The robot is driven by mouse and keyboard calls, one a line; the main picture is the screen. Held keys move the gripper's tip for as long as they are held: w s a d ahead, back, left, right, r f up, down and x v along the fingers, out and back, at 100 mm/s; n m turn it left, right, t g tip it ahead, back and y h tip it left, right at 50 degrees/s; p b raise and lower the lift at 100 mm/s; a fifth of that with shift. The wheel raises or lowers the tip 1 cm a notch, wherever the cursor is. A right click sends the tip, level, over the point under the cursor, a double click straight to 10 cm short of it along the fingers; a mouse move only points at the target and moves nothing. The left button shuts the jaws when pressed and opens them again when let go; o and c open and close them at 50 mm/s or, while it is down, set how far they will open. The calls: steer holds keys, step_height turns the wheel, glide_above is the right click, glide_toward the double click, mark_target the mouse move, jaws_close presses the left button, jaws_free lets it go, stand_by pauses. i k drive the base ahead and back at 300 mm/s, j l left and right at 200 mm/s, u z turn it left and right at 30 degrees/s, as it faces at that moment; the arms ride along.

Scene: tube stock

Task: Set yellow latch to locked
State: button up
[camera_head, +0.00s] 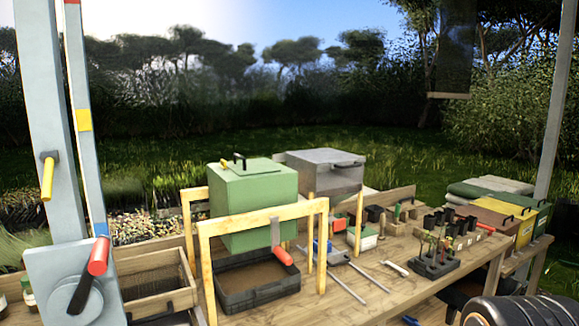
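A yellow latch handle (47,178) hangs nearly straight down from a dark pivot on the pale grey-blue post at the far left. Nothing touches it. A red grip (98,255) on a black lever (79,294) sits lower, on a grey plate (52,286) at the foot of a slanted bar. A yellow band (83,120) also marks that bar. No fingers of my gripper can be made out. A dark ribbed rounded part, likely mine, fills the bottom right corner, well away from the latch.
The wooden bench (345,304) carries a wooden frame (322,255), a black tray (255,284), a green box (252,200), a grey box (324,172) and several small pots. A wooden crate (155,280) stands just right of the grey plate. The space around the yellow handle looks clear.

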mark_target(223, 164)
steer(key=i+j+u, duration=0.1)
steer(key=i+j, duration=0.15)
steer(key=i, duration=0.15)
steer(key=i+j+u, duration=0.1)
steer(key=i+j, duration=0.15)
steer(key=i, duration=0.15)
